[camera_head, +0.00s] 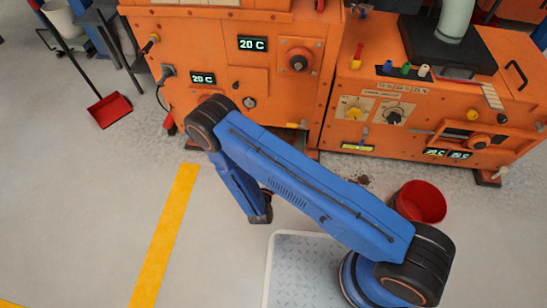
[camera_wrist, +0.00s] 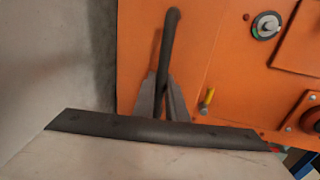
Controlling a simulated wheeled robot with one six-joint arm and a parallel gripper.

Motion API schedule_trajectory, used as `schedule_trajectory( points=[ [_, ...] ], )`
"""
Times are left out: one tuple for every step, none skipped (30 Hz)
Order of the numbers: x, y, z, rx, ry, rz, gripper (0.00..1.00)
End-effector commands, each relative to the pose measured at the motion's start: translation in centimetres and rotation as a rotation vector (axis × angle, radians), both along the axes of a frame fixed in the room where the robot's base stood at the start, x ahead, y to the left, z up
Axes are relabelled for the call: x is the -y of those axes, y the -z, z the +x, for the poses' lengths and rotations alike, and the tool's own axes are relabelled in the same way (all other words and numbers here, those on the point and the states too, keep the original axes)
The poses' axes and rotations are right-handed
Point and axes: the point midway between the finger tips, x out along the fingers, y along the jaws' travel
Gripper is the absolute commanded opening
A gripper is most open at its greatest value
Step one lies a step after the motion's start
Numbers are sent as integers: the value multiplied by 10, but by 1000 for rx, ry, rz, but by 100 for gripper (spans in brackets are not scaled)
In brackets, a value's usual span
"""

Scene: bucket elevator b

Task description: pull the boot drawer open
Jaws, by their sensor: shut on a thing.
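The orange machine (camera_head: 225,65) stands across the back in the head view. In the wrist view, a dark bar handle (camera_wrist: 170,35) stands in front of an orange panel (camera_wrist: 215,55). My gripper (camera_wrist: 160,78) has its two grey fingers closed on the lower part of this handle, one on each side. In the head view my blue arm hides the fingers, the handle and most of the drawer area low on the machine. I cannot tell how far the drawer is open.
A red bucket (camera_head: 420,201) stands on the floor to the right of my arm. A red dustpan (camera_head: 109,109) lies at the left. A yellow floor stripe (camera_head: 165,235) runs left of my arm, with clear floor around it. Dark crumbs (camera_head: 362,180) lie near the machine's base.

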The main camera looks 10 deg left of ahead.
Motion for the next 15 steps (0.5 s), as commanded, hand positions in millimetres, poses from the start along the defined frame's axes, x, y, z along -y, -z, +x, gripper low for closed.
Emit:
schedule_trajectory(
  points=[
    [-3, 1, -14, -2, -7, -1, 0],
    [-3, 1, -21, -1, -7, -1, 0],
    [-4, 1, -30, -1, -8, -1, 0],
    [-3, 1, -37, -1, -7, -1, 0],
    [-4, 1, -44, -1, -7, -1, 0],
    [-3, 1, -53, -1, -6, -2, 0],
    [-4, 1, -59, -1, -8, -2, 0],
    [-4, 1, -65, -1, -7, -1, 0],
    [-4, 1, -73, -1, -6, -1, 0],
    [-4, 1, -78, -1, -6, -1, 0],
    [-4, 1, -83, -1, -5, -1, 0],
    [-5, 1, -90, -1, -6, -1, 0],
    [-5, 1, -94, -1, -5, -1, 0],
    [-5, 1, -99, -1, -5, -1, 0],
    [-5, 1, -104, -1, -5, 0, 0]
  ],
)
